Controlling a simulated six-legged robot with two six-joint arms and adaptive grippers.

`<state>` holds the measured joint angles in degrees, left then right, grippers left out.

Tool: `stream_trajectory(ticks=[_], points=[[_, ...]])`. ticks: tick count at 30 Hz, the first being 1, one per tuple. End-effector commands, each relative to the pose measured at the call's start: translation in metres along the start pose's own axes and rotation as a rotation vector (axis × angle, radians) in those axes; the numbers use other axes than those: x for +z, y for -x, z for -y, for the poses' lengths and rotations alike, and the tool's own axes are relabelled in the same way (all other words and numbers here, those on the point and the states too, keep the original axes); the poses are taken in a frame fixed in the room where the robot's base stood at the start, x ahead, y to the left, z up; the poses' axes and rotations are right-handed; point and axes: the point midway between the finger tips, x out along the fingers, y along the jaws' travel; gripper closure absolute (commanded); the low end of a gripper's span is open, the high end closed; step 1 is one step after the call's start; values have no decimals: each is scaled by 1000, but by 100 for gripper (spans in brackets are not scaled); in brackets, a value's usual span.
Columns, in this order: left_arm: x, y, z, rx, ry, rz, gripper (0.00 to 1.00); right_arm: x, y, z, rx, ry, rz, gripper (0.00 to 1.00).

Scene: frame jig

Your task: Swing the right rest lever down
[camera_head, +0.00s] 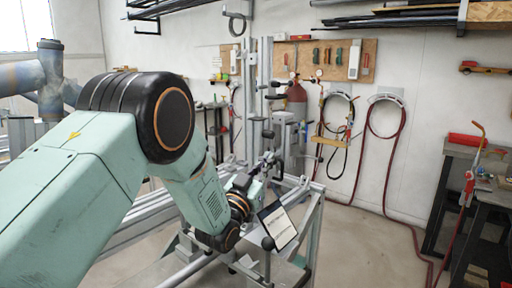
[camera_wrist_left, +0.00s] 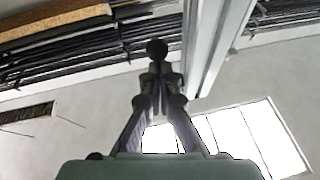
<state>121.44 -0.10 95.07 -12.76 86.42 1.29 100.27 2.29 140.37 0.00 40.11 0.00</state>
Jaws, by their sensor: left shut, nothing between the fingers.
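My left gripper (camera_head: 268,162) reaches up at the frame jig (camera_head: 313,215) in the head view. In the left wrist view its fingers (camera_wrist_left: 160,90) are together with nothing between them. A black ball knob (camera_wrist_left: 157,48) shows just beyond the fingertips there; I cannot tell whether they touch it. In the head view a dark knob (camera_head: 268,134) sits just above the gripper by the jig's upright. Another black ball knob on a thin rod (camera_head: 268,243) stands nearer, below my wrist. I cannot tell which knob belongs to the right rest lever. My right gripper is not seen.
A tilted white panel (camera_head: 277,227) with a dark edge is close beside my left wrist. The jig's metal upright (camera_head: 249,95) rises behind the gripper. A dark workbench (camera_head: 450,180) stands at the right, with open floor (camera_head: 365,240) between it and the jig.

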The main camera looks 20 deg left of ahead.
Motion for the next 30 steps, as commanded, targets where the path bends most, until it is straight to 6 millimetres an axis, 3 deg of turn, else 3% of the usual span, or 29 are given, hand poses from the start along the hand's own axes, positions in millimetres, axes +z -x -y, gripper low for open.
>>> stream_trajectory(ticks=[1, 5, 11, 30], points=[[10, 5, -2, 1, 3, 26, 100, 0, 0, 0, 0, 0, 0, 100], [9, 13, -1, 1, 4, 25, 100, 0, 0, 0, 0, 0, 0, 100], [2, 44, -1, 0, 2, 13, 100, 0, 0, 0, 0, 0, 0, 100], [-41, 148, 3, -3, 0, 1, 100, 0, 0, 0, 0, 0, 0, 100]])
